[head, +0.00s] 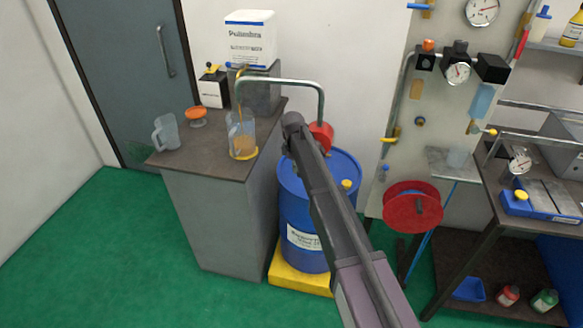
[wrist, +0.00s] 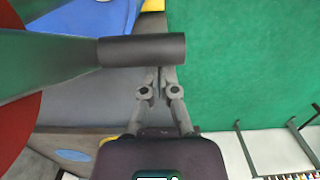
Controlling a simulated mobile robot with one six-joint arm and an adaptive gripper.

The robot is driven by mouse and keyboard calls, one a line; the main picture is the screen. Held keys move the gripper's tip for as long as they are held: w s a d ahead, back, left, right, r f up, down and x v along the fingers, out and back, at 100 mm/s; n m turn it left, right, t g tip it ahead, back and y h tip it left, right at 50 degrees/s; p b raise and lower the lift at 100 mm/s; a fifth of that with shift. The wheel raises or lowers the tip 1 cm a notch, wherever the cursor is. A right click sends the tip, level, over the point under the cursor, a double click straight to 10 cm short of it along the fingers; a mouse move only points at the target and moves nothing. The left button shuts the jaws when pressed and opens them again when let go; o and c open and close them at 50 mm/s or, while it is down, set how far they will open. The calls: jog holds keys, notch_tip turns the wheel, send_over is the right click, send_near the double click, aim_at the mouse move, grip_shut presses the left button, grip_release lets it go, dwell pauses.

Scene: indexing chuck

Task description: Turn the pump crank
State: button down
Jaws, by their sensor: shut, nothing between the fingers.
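The red pump (head: 321,136) stands on a blue drum (head: 292,210), partly hidden behind my arm. Its bent metal pipe (head: 300,83) reaches over a clear jug (head: 242,138) holding amber liquid, with an amber streak below the pipe's end. In the wrist view, the crank's dark cylindrical handle (wrist: 143,50) sticks out from a wide grey-green metal arm, beside the red pump body (wrist: 14,110). My gripper (wrist: 156,80) is shut and empty, its fingertips just below the handle in the picture. I cannot tell whether they touch it. In the head view my arm hides the fingers.
A yellow base (head: 300,278) is under the drum. A red hose reel (head: 412,206) stands right. Green floor is clear at front left.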

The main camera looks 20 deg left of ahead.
jog(key=shift+d+f, duration=0.2)
jog(key=shift+d, duration=0.05)
dwell(0.4)
jog(key=s+a+r+p, duration=0.1)
jog(key=a+r+p, duration=0.6)
jog(key=a, duration=0.4)
jog(key=shift+s+a+r, duration=0.3)
jog(key=shift+a, duration=0.05)
dwell(0.4)
